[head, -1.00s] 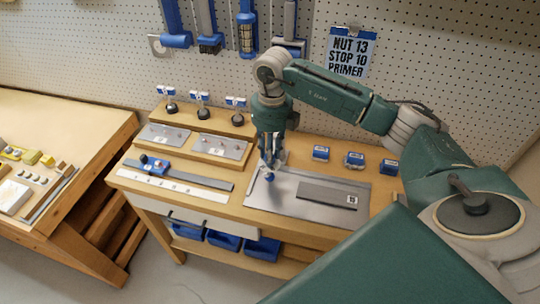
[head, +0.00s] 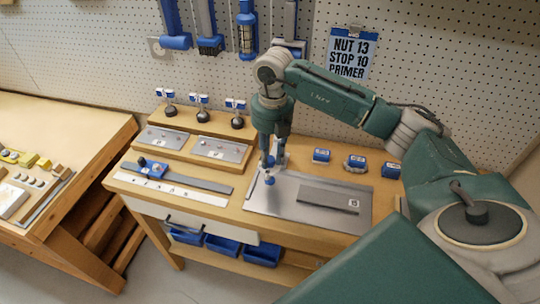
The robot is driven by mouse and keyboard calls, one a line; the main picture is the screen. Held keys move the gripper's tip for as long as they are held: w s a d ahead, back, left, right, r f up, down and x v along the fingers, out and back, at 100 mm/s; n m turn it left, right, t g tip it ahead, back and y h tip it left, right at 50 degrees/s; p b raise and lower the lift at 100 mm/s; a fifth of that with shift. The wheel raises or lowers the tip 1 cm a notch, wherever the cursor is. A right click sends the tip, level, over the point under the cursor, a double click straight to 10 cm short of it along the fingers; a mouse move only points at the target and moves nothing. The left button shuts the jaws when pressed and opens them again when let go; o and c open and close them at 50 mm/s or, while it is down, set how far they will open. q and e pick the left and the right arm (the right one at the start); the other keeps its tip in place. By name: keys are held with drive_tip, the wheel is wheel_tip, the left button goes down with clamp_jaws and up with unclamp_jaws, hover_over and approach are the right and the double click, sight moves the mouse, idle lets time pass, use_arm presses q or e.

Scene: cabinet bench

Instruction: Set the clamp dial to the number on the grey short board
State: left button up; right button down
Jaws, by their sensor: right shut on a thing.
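The grey short board (head: 325,199) is a dark grey strip lying on the metal plate (head: 290,212) at the right of the bench. It bears a small white label near its right end, whose number is too small to read surely. My right gripper (head: 269,170) points down at the plate's left end, shut on a small blue knob (head: 269,181) that appears to be the clamp dial. The fingers partly cover it, and no dial marks can be read. My left gripper is out of view.
Behind the plate stand several small blue boxes (head: 355,163). To the left are a long grey bar (head: 195,182) with a blue block, a white numbered strip (head: 170,190) and raised metal panels (head: 220,147). A sign (head: 350,53) reads "NUT 13 STOP 10 PRIMER".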

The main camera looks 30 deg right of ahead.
sight(271, 157)
drive_tip(key=shift+w+d+r, duration=0.15)
drive_tip(key=shift+w+r, duration=0.15)
drive_tip(key=shift+r, duration=0.05)
drive_tip(key=c, duration=1.5)
unclamp_jaws()
drive_tip(key=shift+o, duration=0.2)
drive_tip(key=shift+s+f, duration=0.1)
drive_tip(key=shift+f, duration=0.1)
wheel_tip(271, 157, up, 12)
drive_tip(key=shift+s+d, duration=0.15)
